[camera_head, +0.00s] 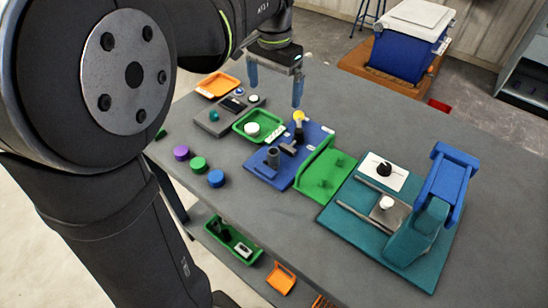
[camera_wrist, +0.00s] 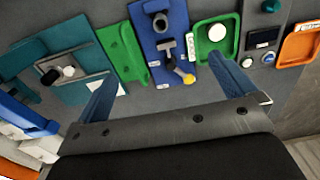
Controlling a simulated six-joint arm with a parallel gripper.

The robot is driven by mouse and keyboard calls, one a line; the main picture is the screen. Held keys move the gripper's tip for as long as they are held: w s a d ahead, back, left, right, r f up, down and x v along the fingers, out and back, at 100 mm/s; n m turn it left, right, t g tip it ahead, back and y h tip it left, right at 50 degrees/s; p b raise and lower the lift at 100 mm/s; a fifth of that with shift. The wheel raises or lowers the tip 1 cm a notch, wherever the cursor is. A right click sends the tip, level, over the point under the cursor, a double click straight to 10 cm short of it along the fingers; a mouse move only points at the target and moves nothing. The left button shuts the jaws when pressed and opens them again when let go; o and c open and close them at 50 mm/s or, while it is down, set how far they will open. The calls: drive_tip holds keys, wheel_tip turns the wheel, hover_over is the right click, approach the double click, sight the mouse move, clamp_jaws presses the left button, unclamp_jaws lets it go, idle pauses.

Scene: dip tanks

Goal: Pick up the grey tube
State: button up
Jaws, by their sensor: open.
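A dark grey tube (camera_head: 272,157) stands upright on a blue board (camera_head: 259,174) in the middle of the table. It also shows in the wrist view (camera_wrist: 160,22), near the top of the picture. A dark grey fitting (camera_head: 290,147) and a yellow knob (camera_head: 299,116) are on the same board, behind the tube in the head view. My gripper (camera_head: 275,84) has two blue fingers spread wide with nothing between them. It hangs above the table, toward the far side from the tube. In the wrist view my gripper (camera_wrist: 165,88) has its fingers apart below the board.
A green tray (camera_head: 238,125) with a white round piece lies left of the board. A green block (camera_head: 312,190) stands close at its right, then a teal fixture (camera_head: 420,230). Purple, green and blue discs (camera_head: 216,178) lie at the front edge.

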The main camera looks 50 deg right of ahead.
drive_tip(key=shift+r, duration=0.65)
drive_tip(key=c, duration=0.9)
drive_tip(key=shift+f, duration=0.1)
drive_tip(key=n+h, duration=0.2)
drive_tip(key=h, duration=0.1)
approach(274, 158)
drive_tip(key=shift+t, duration=0.3)
drive_tip(key=shift+w+d+r+x, duration=0.1)
drive_tip(key=shift+d+x, duration=0.15)
drive_tip(key=shift+x, duration=1.7)
drive_tip(key=shift+w+d+r+x, duration=0.1)
drive_tip(key=shift+w+d+x, duration=0.1)
drive_tip(key=shift+x, duration=1.75)
drive_tip(key=shift+w+d+x, duration=0.1)
drive_tip(key=shift+d+x, duration=0.15)
drive_tip(key=shift+x, duration=1.7)
